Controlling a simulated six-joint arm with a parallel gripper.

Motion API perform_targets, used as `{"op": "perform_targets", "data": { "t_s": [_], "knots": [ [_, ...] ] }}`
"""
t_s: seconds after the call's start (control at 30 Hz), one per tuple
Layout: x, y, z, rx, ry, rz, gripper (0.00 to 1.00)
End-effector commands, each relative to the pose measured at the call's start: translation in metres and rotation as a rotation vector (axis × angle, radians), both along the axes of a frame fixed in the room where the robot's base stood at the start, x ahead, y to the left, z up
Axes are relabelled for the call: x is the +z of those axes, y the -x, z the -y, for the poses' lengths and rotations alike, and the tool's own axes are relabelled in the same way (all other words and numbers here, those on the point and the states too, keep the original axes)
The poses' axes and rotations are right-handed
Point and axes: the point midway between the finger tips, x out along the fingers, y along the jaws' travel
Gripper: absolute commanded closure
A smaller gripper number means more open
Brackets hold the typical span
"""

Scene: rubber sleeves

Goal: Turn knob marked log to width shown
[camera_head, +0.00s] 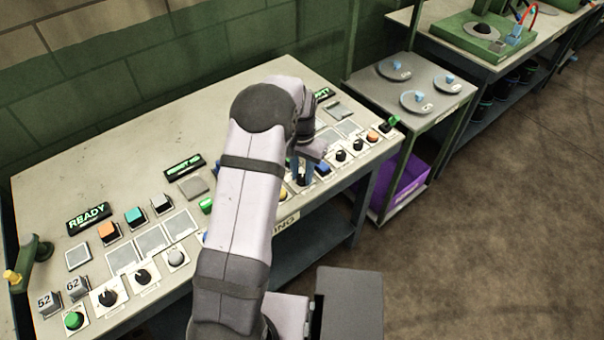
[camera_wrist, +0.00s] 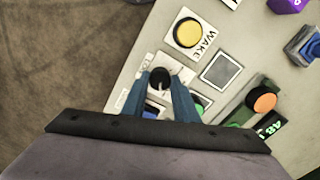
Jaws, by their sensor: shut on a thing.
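A black round knob (camera_wrist: 160,77) on a white plate sits between my fingertips in the wrist view. My gripper (camera_wrist: 162,84) is shut on this knob, with one blue finger on each side. In the head view my gripper (camera_head: 303,172) reaches down to the front edge of the sloping control panel (camera_head: 235,115), and the held knob is mostly hidden by the fingers. The knob's plate marking is too small and partly covered, so I cannot read "log". A dark display with green characters (camera_wrist: 270,125) shows only in part in the wrist view.
A yellow button (camera_wrist: 187,33) marked WAKE and a grey square (camera_wrist: 221,70) lie close to the held knob. An orange button (camera_wrist: 264,102) is farther right. Several black knobs (camera_head: 341,155) line the panel's front edge. My arm covers the panel's middle.

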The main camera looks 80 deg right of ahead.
Motion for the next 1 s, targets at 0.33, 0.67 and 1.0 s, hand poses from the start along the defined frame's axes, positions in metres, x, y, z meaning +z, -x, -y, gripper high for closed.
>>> {"op": "perform_targets", "data": {
  "t_s": [0.33, 0.67, 1.0],
  "knots": [
    [0.0016, 0.0003, 0.0014, -0.098, 0.004, -0.001, 0.96],
    [0.0018, 0.0003, 0.0016, -0.105, 0.005, 0.000, 0.96],
    [0.0009, 0.0002, 0.0009, -0.104, 0.003, 0.000, 0.55]
  ]
}}
